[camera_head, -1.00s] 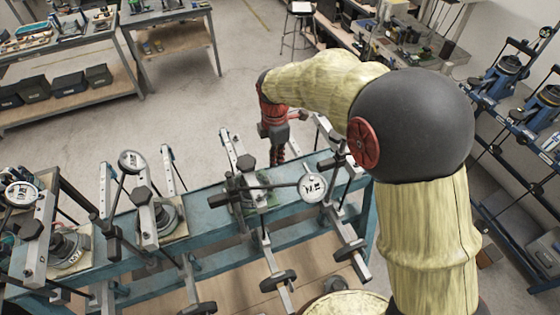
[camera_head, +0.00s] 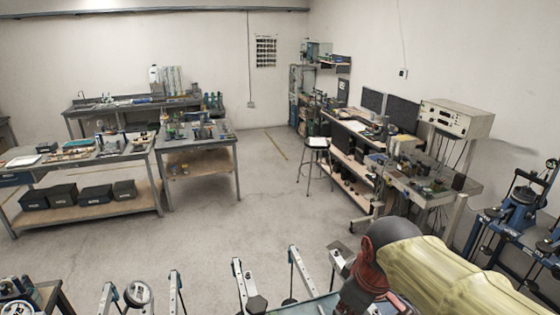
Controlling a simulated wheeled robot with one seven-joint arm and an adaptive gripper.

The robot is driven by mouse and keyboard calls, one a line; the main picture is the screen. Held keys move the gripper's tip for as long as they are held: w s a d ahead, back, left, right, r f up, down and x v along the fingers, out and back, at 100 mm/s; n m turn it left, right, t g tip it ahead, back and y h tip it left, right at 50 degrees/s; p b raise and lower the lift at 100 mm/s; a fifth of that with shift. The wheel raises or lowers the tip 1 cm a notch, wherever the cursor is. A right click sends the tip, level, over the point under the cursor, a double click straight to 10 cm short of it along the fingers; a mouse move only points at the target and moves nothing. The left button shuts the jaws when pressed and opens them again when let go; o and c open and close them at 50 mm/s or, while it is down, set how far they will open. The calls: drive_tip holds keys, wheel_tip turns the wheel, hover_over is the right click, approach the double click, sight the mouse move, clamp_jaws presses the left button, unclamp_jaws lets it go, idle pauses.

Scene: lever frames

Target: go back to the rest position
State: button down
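My arm enters at the lower right of the head view, with a yellow-covered link, a dark rounded joint and a red wrist part. My gripper is not visible; the arm runs down to the bottom edge there, and I cannot see the fingers. The upper ends of several lever frames, such as this metal upright (camera_head: 240,283) and a round dial (camera_head: 137,294), stand along the bottom edge. Their lower parts are cut off. A strip of the blue-green bench (camera_head: 308,308) shows beside the red wrist part.
Open concrete floor (camera_head: 255,215) lies beyond the lever frames. Workbenches with tools (camera_head: 200,165) and dark bins (camera_head: 95,194) stand at the left. A stool (camera_head: 318,143) and an equipment bench (camera_head: 430,190) stand at the right. Blue apparatus (camera_head: 520,212) is at the far right.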

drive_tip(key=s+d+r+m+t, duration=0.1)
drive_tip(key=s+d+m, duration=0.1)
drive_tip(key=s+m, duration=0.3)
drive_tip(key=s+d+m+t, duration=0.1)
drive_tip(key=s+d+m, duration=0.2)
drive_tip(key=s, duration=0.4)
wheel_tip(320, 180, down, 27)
drive_tip(key=b, duration=2.7)
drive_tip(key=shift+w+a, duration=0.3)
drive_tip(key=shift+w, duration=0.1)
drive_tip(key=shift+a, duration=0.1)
